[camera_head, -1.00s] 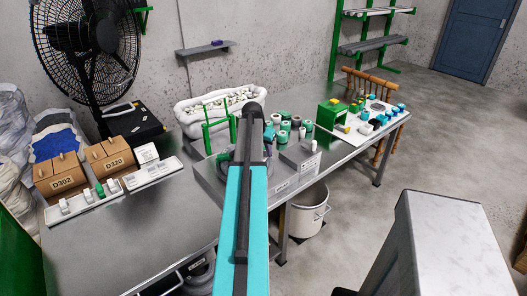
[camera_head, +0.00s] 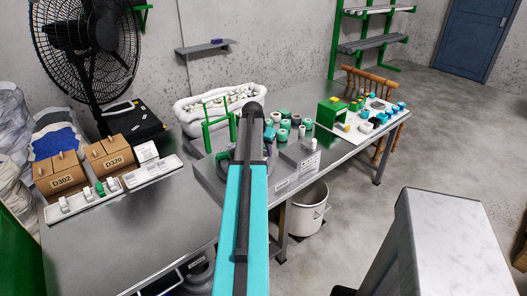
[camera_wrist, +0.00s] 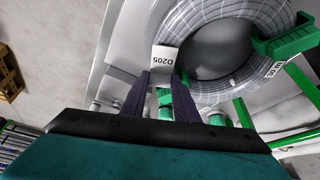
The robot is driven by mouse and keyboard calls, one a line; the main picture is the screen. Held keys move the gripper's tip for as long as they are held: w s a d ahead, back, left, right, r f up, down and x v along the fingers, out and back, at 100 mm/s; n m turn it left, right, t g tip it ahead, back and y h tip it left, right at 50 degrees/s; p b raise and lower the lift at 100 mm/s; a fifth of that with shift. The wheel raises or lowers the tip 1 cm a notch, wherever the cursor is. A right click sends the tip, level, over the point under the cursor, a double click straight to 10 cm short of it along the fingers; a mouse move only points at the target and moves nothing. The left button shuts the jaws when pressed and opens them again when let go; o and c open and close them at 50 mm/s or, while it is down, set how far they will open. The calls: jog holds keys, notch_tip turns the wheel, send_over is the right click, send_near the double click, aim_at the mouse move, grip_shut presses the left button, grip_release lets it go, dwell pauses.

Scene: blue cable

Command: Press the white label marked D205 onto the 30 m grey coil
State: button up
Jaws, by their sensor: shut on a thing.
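In the wrist view the white label marked D205 (camera_wrist: 164,58) is between the dark fingertips of my gripper (camera_wrist: 163,78), which is shut on it. The label's text appears upside down. The grey coil (camera_wrist: 207,33) lies just beyond and to the right, with a small 30 m tag (camera_wrist: 273,70) on its near right side. The label overlaps the coil's left edge in the picture; I cannot tell whether they touch. In the head view my arm hides my gripper and most of the coil.
A green frame (camera_wrist: 285,43) stands by the coil's right side. In the head view, several green and white rolls (camera_head: 284,124) stand right of my arm. Boxes D302 (camera_head: 62,177) and D320 (camera_head: 110,155) and a white tray (camera_head: 85,203) are at the left.

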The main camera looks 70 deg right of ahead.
jog(key=shift+a+f, duration=0.1)
jog(key=shift+f, duration=0.55)
dwell(1.9)
jog(key=o, duration=0.6)
jog(key=shift+o, duration=0.5)
jog(key=o, duration=0.5)
jog(key=shift+r, duration=0.15)
jog(key=shift+s+r+p, duration=0.1)
jog(key=shift+r+p, duration=1.6)
jog(key=shift+r, duration=1.7)
jog(key=shift+r, duration=0.1)
